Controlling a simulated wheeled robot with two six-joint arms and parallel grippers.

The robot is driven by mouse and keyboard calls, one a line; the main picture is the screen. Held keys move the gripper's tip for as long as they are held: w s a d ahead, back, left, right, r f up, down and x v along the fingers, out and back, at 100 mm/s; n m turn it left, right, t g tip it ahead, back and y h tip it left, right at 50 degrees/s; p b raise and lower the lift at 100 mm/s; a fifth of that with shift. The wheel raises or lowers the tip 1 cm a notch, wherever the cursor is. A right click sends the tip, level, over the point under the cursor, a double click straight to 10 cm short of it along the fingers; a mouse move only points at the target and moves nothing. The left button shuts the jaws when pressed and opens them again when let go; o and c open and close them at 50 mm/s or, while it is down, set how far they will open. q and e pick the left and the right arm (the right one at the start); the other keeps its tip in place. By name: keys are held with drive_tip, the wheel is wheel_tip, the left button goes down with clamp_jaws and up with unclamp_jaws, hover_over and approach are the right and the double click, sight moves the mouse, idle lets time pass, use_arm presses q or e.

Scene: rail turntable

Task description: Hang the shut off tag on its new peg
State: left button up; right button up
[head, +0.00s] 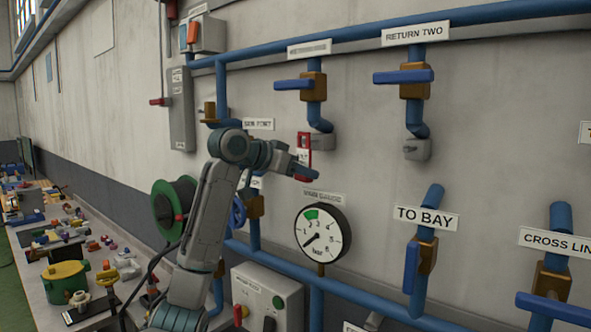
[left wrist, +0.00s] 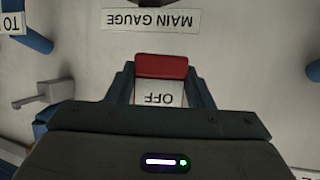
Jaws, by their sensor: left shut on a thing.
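The shut off tag (head: 303,143) is red and white and hangs upright near the wall in the head view, below the second valve from the left. My left gripper (head: 304,168) is shut on it. In the left wrist view the tag (left wrist: 160,68) sits between the fingers, with its red end outward and "OFF" reading upside down. The wall behind it looks bare there. I cannot tell which fitting is the new peg. A grey fitting (left wrist: 43,95) with a short arm shows at the left of the wrist view. My right gripper is not in view.
A grey block (head: 323,141) ends the pipe just right of the tag. The main gauge (head: 323,234) is below. Blue-handled valves (head: 403,76) stick out above and to the right. A green reel (head: 174,207) and a cluttered bench (head: 30,270) are at left.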

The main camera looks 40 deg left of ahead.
use_arm(q)
drive_tip(key=shift+w+p, duration=0.3)
drive_tip(key=shift+w, duration=0.5)
drive_tip(key=shift+x, duration=0.8)
drive_tip(key=shift+a+f, duration=0.15)
drive_tip(key=o, duration=1)
